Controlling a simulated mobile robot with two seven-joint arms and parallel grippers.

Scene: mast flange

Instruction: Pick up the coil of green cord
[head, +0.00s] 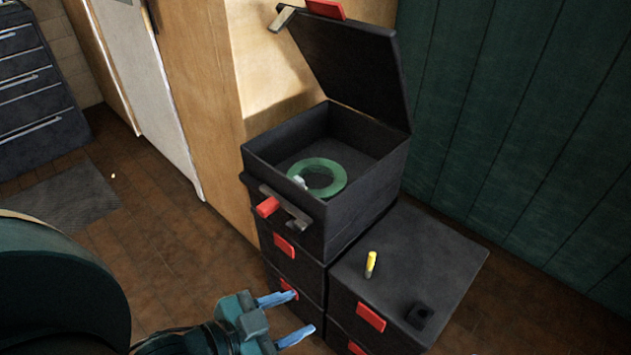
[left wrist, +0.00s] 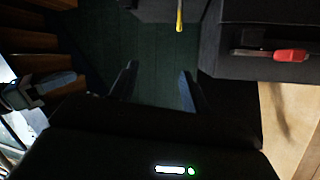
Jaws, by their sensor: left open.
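The coil of green cord (head: 317,177) lies flat on the floor of an open black box (head: 368,190). It is a ring with a small pale piece at its left edge. The box's lid (head: 352,62) stands raised at the back. My left gripper (head: 288,318) is open and empty, in front of the box stack and lower than the coil, well apart from it. In the left wrist view its two fingers (left wrist: 158,88) are spread with nothing between them; the coil does not show there. My right gripper is not in the head view.
Beside the stack, a lower black box (head: 425,258) carries a yellow upright object (head: 371,264) and a small black block (head: 420,316). Red latches stick out in front. A wooden cabinet (head: 205,90) is on the left, a green wall (head: 530,130) on the right.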

